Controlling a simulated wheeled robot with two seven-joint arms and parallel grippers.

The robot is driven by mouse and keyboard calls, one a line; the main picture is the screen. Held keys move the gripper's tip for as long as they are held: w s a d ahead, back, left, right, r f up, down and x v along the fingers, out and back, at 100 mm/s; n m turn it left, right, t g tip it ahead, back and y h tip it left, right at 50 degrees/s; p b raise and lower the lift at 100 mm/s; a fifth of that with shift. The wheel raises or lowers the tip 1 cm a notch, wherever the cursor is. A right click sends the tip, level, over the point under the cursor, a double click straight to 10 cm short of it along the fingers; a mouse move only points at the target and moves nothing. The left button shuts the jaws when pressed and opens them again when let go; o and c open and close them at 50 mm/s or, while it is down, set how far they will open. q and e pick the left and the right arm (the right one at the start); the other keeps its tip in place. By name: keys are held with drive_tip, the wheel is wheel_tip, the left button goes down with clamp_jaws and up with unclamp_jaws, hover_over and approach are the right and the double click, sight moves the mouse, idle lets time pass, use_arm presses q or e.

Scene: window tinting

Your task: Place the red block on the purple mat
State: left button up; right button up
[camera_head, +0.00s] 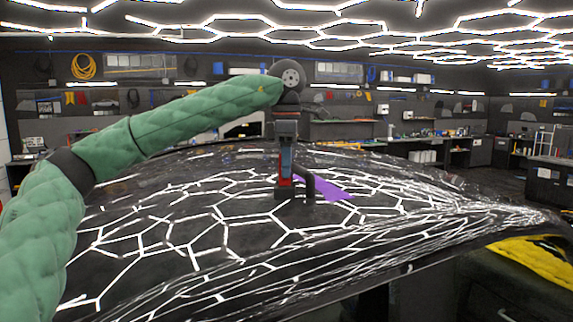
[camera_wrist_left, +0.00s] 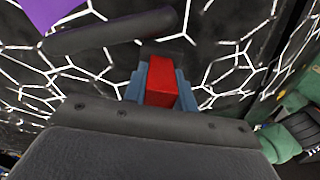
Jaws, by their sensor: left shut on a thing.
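The red block (camera_wrist_left: 161,82) is between the blue fingers of my left gripper (camera_wrist_left: 160,84) in the left wrist view. My left gripper (camera_head: 286,178) points down over the glossy dark curved surface in the head view and is shut on the block, of which only a small red part (camera_head: 285,182) shows. In the left wrist view the mat (camera_wrist_left: 48,12) shows at the upper left, apart from the block. My right gripper is not in view.
The dark curved surface (camera_head: 150,230) reflects bright hexagonal lights and fills the middle. A yellow cloth (camera_head: 540,258) lies at the right, below the surface's edge. Workbenches (camera_head: 430,150) stand at the back.

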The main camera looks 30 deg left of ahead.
use_arm(q)
drive_tip(key=shift+f, duration=0.1)
drive_tip(key=shift+f, duration=0.15)
drive_tip(key=o, duration=1)
drive_tip(key=shift+o, duration=0.2)
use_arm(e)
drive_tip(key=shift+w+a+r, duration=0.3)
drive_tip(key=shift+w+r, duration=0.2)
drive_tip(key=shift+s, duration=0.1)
use_arm(q)
drive_tip(key=shift+r, duration=0.2)
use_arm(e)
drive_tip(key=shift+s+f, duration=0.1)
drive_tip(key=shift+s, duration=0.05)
